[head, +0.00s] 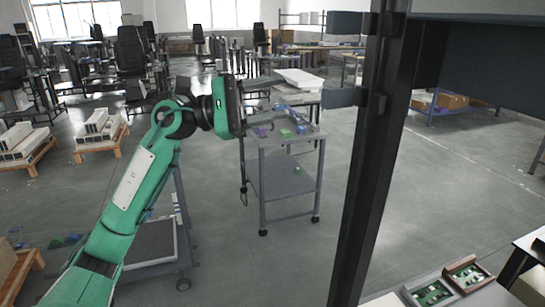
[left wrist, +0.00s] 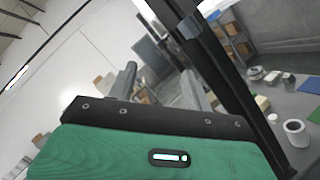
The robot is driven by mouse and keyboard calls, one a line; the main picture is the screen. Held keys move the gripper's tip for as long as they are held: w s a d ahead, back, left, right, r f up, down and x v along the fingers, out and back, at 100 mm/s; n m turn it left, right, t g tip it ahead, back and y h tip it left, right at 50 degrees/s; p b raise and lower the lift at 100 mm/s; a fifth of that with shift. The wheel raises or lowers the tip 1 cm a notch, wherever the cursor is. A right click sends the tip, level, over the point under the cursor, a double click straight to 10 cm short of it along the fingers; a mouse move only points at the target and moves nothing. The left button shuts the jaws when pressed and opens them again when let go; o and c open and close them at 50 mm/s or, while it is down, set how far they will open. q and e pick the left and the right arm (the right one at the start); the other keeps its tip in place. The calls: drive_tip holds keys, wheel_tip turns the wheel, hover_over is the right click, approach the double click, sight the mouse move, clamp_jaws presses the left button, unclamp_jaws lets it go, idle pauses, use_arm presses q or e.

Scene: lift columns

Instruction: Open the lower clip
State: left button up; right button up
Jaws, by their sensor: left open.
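The lower clip (head: 345,97) is a dark grey plate sticking out to the left from a dark upright post (head: 372,150). A similar upper clip (head: 345,23) sits higher on the same post. My left gripper (head: 282,95) is open and empty, left of the lower clip at about its height, with a visible gap between them in the head view. In the left wrist view its two fingers (left wrist: 160,85) point towards the post (left wrist: 225,75), which crosses at a slant. I cannot tell there which clip is which. My right gripper is not in view.
A grey wheeled cart (head: 290,150) with small coloured items stands behind my left gripper. A dark cabinet or panel (head: 480,60) is right of the post. Trays with green boards (head: 432,292) lie at the lower right. The floor between is clear.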

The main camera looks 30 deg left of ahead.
use_arm(q)
drive_tip(key=w+a+f+n+t+y+p, duration=0.1)
drive_tip(key=w+a+f+n+t+y, duration=0.2)
drive_tip(key=w+f+n, duration=0.5)
drive_tip(key=w+a+f+n+t+y+p, duration=0.1)
drive_tip(key=w+a+f+n+t+y, duration=0.2)
drive_tip(key=f+n, duration=1.1)
drive_tip(key=shift+w+a+n+t+p, duration=0.3)
drive_tip(key=shift+w+a+n+t, duration=0.3)
drive_tip(key=shift+w+a+t, duration=1.7)
drive_tip(key=shift+w+d+g, duration=0.35)
drive_tip(key=shift+w+g, duration=0.05)
drive_tip(key=shift+g, duration=0.2)
